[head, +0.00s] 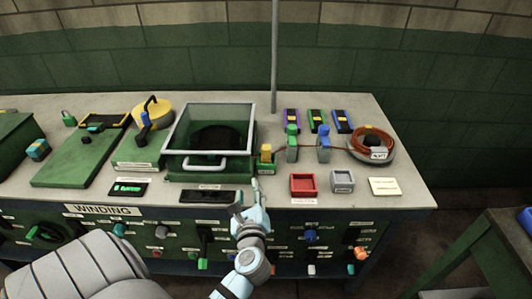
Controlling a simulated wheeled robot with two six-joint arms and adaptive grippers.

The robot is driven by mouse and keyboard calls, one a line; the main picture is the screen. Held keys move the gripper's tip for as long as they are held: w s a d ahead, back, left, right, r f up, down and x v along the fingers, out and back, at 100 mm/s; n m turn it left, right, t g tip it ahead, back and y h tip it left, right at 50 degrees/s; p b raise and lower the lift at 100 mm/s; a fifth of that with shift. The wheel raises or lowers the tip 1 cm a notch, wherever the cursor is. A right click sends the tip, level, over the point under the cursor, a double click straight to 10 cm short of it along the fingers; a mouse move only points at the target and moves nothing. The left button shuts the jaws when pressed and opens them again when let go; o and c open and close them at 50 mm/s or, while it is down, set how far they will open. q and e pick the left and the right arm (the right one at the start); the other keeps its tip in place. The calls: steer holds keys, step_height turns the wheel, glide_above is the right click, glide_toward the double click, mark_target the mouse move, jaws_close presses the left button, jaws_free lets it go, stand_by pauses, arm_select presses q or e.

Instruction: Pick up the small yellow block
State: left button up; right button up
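A small yellow block (266,153) stands on the bench, right of the glass-lidded box, with a green part at its foot. My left gripper (247,199) is at the bench's front edge, below and slightly left of the yellow block in the head view. Its two fingers are spread apart, with nothing visible between them. The gripper and the block appear apart. My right gripper is not in view.
The glass-lidded box (210,112) stands left of the block. Green and blue upright pieces (292,143) stand to its right. A red tray (303,184), a grey tray (342,181) and a coil (372,145) lie farther right. A grey pole (274,55) rises behind.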

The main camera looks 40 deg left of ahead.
mark_target(266, 151)
arm_select(q)
steer(key=w+m+t, duration=0.1)
steer(key=w+m, duration=0.1)
steer(key=w+d+r+m+t, duration=0.1)
steer(key=m, duration=0.1)
steer(key=w+r+m, duration=0.1)
steer(key=w+m, duration=0.1)
steer(key=m, duration=0.1)
steer(key=shift+w+d+r+t, duration=0.2)
steer(key=shift+w+d+t, duration=0.1)
steer(key=shift+d+t, duration=0.1)
steer(key=b+x, duration=0.1)
steer(key=x, duration=1.2)
steer(key=shift+a, duration=0.1)
steer(key=shift+s, duration=0.1)
jaws_close()
